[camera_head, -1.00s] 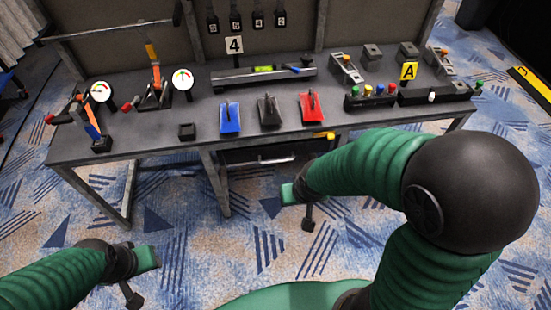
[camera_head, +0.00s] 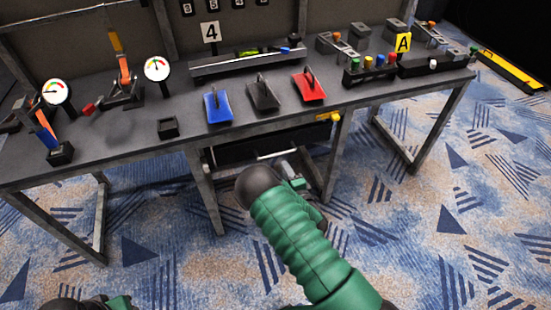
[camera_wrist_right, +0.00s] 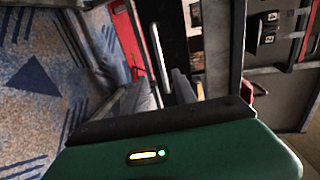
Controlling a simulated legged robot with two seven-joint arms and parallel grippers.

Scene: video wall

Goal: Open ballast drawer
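The black ballast drawer (camera_head: 232,152) hangs under the workbench, and its dark front also shows in the wrist view (camera_wrist_right: 172,25). It looks closed. Its pale bar handle (camera_head: 277,154) faces me and shows as an upright bar in the wrist view (camera_wrist_right: 160,55). My right gripper (camera_head: 296,183) is just in front of the drawer, partly hidden by my wrist. In the wrist view its two grey fingers (camera_wrist_right: 165,92) stand apart, with the handle ahead of the gap; contact is not clear. My left gripper (camera_head: 118,302) is cut off at the bottom edge.
The grey workbench (camera_head: 115,135) carries blue (camera_head: 217,107), black (camera_head: 263,95) and red (camera_head: 309,87) lever blocks above the drawer. A bench leg (camera_head: 203,185) stands left of the drawer and another (camera_head: 334,160) right of it. The carpet in front is clear.

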